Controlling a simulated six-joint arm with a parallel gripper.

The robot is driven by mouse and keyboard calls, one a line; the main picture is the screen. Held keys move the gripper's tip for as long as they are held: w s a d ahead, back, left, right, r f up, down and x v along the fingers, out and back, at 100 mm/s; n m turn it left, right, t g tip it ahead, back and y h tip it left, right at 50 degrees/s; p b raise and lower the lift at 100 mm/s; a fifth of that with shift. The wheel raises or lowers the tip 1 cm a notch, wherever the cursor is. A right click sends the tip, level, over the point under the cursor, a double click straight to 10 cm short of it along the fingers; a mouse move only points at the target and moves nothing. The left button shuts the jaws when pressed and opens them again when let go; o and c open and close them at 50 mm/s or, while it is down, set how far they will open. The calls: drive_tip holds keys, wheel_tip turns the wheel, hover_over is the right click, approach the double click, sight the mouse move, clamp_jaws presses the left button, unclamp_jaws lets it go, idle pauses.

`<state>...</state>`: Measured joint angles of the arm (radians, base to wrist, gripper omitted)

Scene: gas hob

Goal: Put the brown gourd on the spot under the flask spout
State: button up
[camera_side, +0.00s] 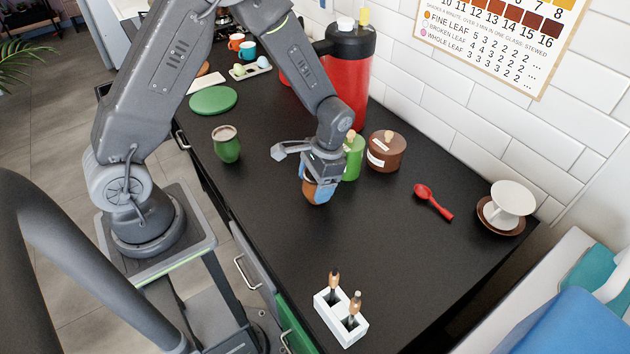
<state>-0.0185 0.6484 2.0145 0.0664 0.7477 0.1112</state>
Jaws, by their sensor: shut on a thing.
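The brown gourd (308,190) is held between the blue-tipped fingers of my gripper (318,190), which is shut on it. The fingers hide much of the gourd, and I cannot tell whether its base touches the black counter. The large red flask (347,88) with a black top stands behind my gripper near the tiled wall. Its spout (322,47) faces left. My forearm hides part of the flask's left side and the counter there. I cannot make out a marked spot under the spout for certain; a flat green disc (213,100) lies left of the flask.
A green gourd cup (227,145) stands left of my gripper. A green canister (353,160) and a brown lidded pot (386,152) stand close to its right. A red spoon (433,202), white dripper (510,203) and white holder (342,319) are farther off. The front middle counter is clear.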

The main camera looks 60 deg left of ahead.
drive_tip(key=o, duration=1)
drive_tip(key=shift+f, duration=0.15)
drive_tip(key=shift+c, duration=0.2)
drive_tip(key=v, duration=1.2)
drive_tip(key=shift+s, duration=0.1)
drive_tip(key=s+r+n+t, duration=0.1)
drive_tip(key=s+r+t, duration=0.7)
drive_tip(key=s+r, duration=0.8)
drive_tip(key=shift+s+d+n+t+h, duration=0.3)
drive_tip(key=shift+s+d+t, duration=0.1)
drive_tip(key=shift+s+d, duration=0.05)
